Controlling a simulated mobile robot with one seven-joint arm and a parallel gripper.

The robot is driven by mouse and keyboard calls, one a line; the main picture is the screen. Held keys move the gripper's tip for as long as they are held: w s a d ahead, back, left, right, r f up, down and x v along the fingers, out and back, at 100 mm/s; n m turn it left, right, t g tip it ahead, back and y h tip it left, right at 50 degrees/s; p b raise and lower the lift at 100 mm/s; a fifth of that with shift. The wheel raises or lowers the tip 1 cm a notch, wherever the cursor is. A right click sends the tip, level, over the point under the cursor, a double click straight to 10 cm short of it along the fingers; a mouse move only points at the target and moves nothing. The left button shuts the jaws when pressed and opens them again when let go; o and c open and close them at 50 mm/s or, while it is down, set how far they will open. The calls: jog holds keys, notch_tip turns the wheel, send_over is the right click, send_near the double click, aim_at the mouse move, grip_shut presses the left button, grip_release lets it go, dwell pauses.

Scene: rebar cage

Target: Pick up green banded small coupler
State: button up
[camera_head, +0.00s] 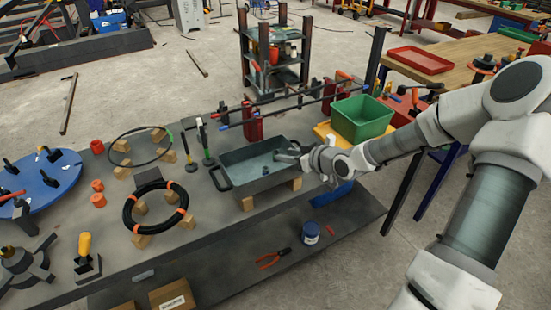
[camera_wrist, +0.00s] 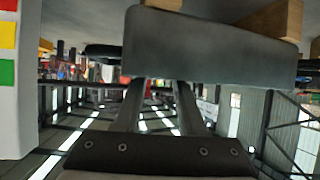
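I cannot make out a green banded small coupler in either view. A grey metal tray (camera_head: 228,174) with end handles stands on wooden blocks on the workbench. A small dark item (camera_head: 265,170) lies in it, too small to identify. My gripper (camera_head: 287,156) reaches low over the tray's right end from the right. In the wrist view, which appears upside down, the tray's wall (camera_wrist: 210,55) crosses the top. The two fingers of my gripper (camera_wrist: 160,92) are apart, and their tips are hidden behind that wall. Nothing shows between their visible parts.
A green bin (camera_head: 361,118) stands right of the tray, behind my arm. Upright tools (camera_head: 205,140), a black coil (camera_head: 157,207) and a hoop (camera_head: 140,147) stand left. A blue round plate (camera_head: 40,182) is far left. Pliers (camera_head: 273,258) and a blue jar (camera_head: 310,233) occupy the lower shelf.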

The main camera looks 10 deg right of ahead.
aim_at(277, 152)
jog(key=shift+b+x, duration=0.6)
jog(key=shift+x, duration=2.05)
jog(key=shift+w+d+r, duration=0.1)
jog(key=shift+w+d, duration=0.05)
grip_shut()
